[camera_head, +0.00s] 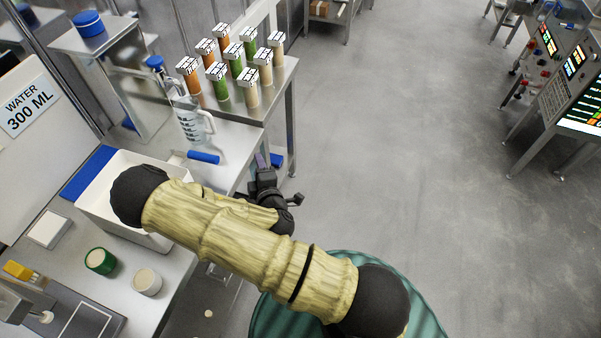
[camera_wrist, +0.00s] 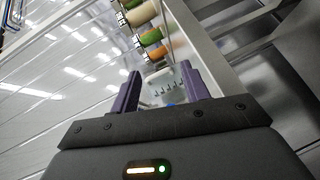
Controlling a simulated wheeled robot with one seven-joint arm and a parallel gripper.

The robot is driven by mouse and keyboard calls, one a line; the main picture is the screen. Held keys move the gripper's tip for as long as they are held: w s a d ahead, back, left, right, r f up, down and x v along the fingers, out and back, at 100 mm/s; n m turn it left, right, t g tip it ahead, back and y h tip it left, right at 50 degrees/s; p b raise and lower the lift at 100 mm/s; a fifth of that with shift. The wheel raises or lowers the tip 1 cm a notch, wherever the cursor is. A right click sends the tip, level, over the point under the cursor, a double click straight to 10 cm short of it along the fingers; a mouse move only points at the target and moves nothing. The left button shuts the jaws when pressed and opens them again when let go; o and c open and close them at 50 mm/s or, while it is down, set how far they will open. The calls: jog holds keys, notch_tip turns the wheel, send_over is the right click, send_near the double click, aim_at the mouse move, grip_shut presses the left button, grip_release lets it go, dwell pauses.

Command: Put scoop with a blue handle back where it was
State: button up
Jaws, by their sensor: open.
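A blue handle (camera_head: 203,157), which looks like that of the scoop, lies on the steel table beside the clear measuring jug (camera_head: 190,122). I cannot make out the scoop's bowl. My gripper (camera_head: 264,163) is beyond the table's right edge, to the right of the blue handle and apart from it. In the wrist view its two purple fingers (camera_wrist: 159,82) are spread with nothing held between them. The marked jug (camera_wrist: 165,86) shows beyond the fingers, with a small blue patch below it that I cannot identify for sure.
Several spice-coloured jars (camera_head: 235,68) stand on the table behind the jug. A white bin (camera_head: 98,208) is partly hidden by my arm. A green-rimmed tub (camera_head: 100,261) and a white tub (camera_head: 147,281) stand in front.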

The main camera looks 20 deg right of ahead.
jog(key=s+d+r+m+g+h, duration=0.1)
jog(key=s+d+m+g+h, duration=0.15)
jog(key=d+m+g, duration=0.5)
jog(key=s+r+m+g+y, duration=0.2)
jog(key=s+r+m+g, duration=0.3)
jog(key=s+r, duration=0.8)
jog(key=r+m, duration=0.1)
jog(key=m, duration=0.2)
jog(key=shift+s+r+g+y, duration=0.25)
jog(key=shift+s+g+y, duration=0.1)
jog(key=shift+s, duration=0.05)
jog(key=shift+a, duration=0.15)
jog(key=shift+s, duration=0.1)
jog(key=shift+c, duration=1.1)
